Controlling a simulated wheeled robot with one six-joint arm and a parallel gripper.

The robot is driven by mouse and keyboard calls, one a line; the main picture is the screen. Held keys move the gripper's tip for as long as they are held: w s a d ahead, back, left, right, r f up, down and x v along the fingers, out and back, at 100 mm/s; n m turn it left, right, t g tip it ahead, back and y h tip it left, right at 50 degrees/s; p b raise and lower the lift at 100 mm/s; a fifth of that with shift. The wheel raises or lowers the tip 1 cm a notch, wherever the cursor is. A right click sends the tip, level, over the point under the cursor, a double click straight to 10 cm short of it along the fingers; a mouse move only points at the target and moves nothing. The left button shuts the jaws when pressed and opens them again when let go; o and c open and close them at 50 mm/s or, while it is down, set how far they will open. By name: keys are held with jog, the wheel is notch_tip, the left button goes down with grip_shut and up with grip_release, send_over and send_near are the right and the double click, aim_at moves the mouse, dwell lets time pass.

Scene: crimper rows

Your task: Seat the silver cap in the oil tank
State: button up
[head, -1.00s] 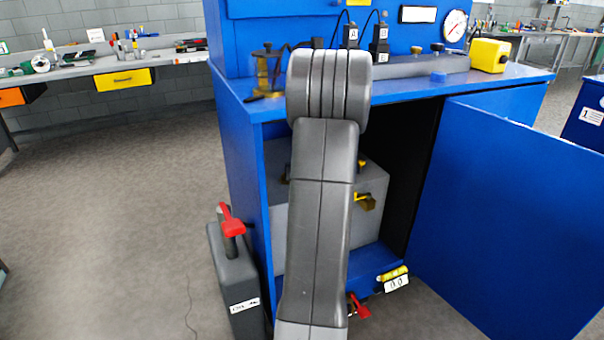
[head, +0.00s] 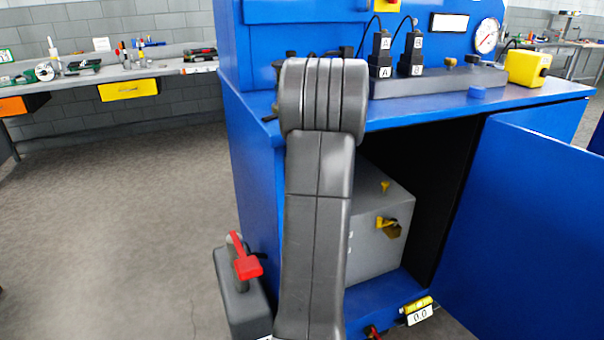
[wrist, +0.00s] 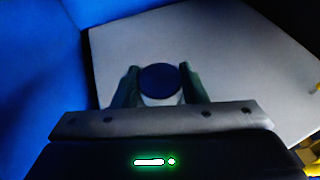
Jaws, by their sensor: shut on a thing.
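The silver cap (wrist: 162,92) is between the two fingers of my gripper (wrist: 160,82) in the wrist view. Its round top looks dark blue and its side pale. The oil tank, a grey box (head: 368,255), stands inside the open blue cabinet in the head view. Its flat top (wrist: 220,45) fills much of the wrist view behind and below the cap. I cannot tell how far the cap is above it. The tank's opening does not show in the wrist view. In the head view my arm hides my gripper, the cap and the tank's left part.
The blue cabinet (head: 255,190) has its door (head: 530,230) swung open to the right. A yellow fitting (head: 390,228) sticks out of the tank's front. A dark can with a red handle (head: 247,268) stands outside at the left. The floor (head: 110,230) further left is clear.

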notch_tip(320, 180, down, 6)
jog(key=b, duration=0.6)
jog(key=shift+b, duration=0.3)
jog(key=shift+f+b, duration=1.55)
jog(key=shift+b, duration=0.5)
dwell(1.4)
jog(key=o, duration=1)
jog(key=shift+r, duration=0.1)
jog(key=a+p+v, duration=0.1)
jog(key=p+v, duration=0.1)
jog(key=v, duration=1.2)
jog(key=shift+d, duration=0.4)
jog(key=shift+w, duration=0.15)
jog(key=b+x, duration=0.2)
jog(key=x, duration=1.1)
jog(key=shift+w+f, duration=0.25)
jog(key=shift+r+p, duration=0.4)
jog(key=shift+p, duration=0.05)
